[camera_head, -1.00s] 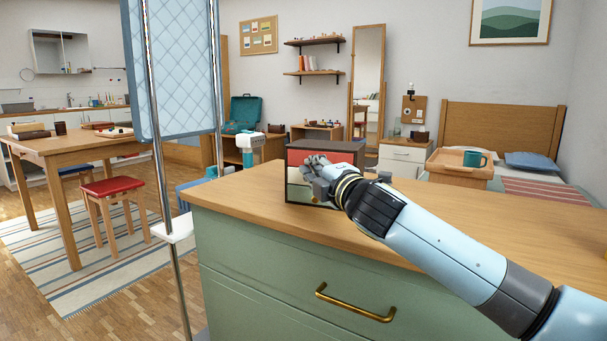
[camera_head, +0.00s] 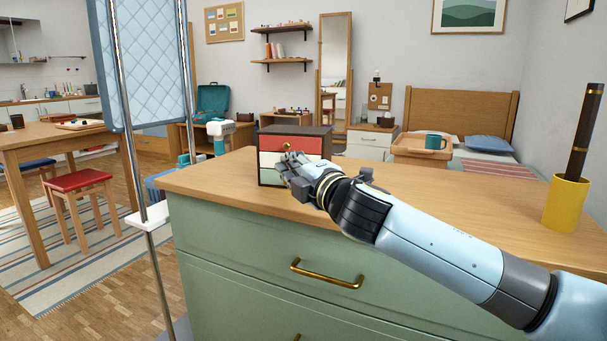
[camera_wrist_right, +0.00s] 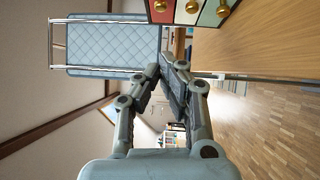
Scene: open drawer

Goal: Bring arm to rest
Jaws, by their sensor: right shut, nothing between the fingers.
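My right gripper (camera_head: 287,172) is in front of a small dark-cased chest (camera_head: 296,130) on the counter in the camera_head view. Its fingers are shut and empty. They also show in the right wrist view (camera_wrist_right: 158,80), their tips together. The chest has a red, a white and a green drawer front; my gripper and wrist hide part of the lower fronts. In the right wrist view the drawer fronts (camera_wrist_right: 192,10) with round brass knobs lie at the top edge, beside the fingers. I cannot tell whether fingers and chest touch. My left gripper is not in view.
The wooden top (camera_head: 430,200) of a green cabinet (camera_head: 240,265) lies under my right arm. A yellow cup (camera_head: 566,203) with a dark upright object stands at its right end. A blue quilted panel (camera_head: 145,60) on metal poles stands to the left. The counter right of the chest has free room.

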